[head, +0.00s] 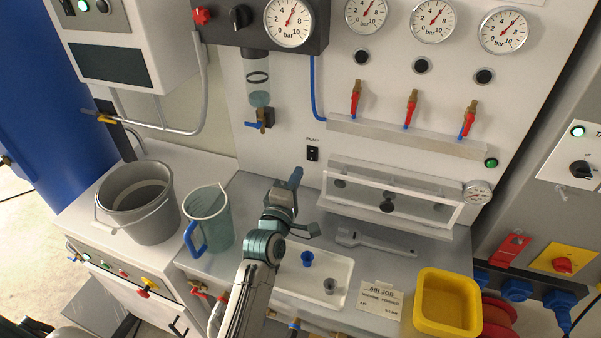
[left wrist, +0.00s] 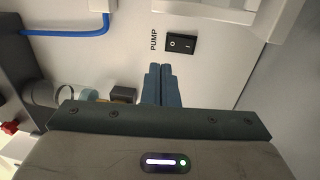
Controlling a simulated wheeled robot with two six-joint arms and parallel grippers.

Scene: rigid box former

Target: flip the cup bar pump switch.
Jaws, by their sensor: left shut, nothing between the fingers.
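The black pump switch (head: 312,153) is a small rocker on the white back panel, under a "PUMP" label. It also shows in the left wrist view (left wrist: 180,43), just beyond my fingertips. My left gripper (head: 296,174) is shut and empty, its blue fingers pointing up toward the panel, a little below and left of the switch. In the left wrist view its fingertips (left wrist: 159,67) lie together, apart from the switch in the picture. The clear-fronted cup bar box (head: 390,203) stands to the right of the switch. My right gripper is not seen.
A grey bucket (head: 138,203) and a clear jug (head: 207,218) stand left of my arm. A white tray (head: 337,269) with small blue and grey parts, a grey wrench (head: 375,241) and a yellow bin (head: 447,303) lie right. A filter bowl (head: 258,88) hangs above.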

